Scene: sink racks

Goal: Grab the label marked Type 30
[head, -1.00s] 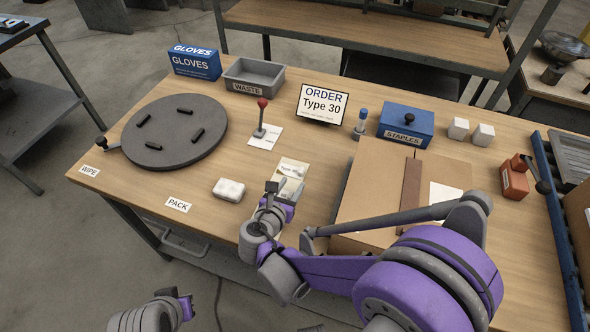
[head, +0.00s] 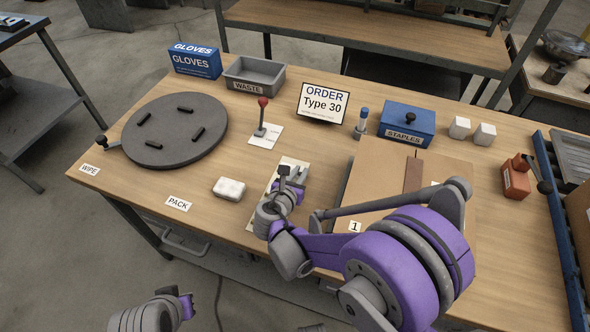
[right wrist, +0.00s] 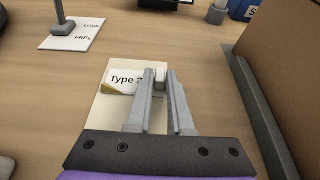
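A white label printed "Type 3", with the rest hidden, lies on a cream pad in the right wrist view (right wrist: 120,79). The pad (right wrist: 98,112) also shows in the head view (head: 258,203), where my right gripper covers most of the label. My right gripper (head: 291,171) is over the pad, its fingers (right wrist: 160,74) apart at the label's right side. A small pale piece shows between the fingers; I cannot tell whether they touch it. My left gripper (head: 187,304) is low at the front, away from the table; its fingers are unclear.
The order sign (head: 323,103) reads "Type 30". A cardboard box (head: 372,180) stands close right of the pad. A red-knobbed lever (head: 262,115) stands behind it, and a white block (head: 229,188) lies to the left. A round grey disc (head: 175,128) is further left.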

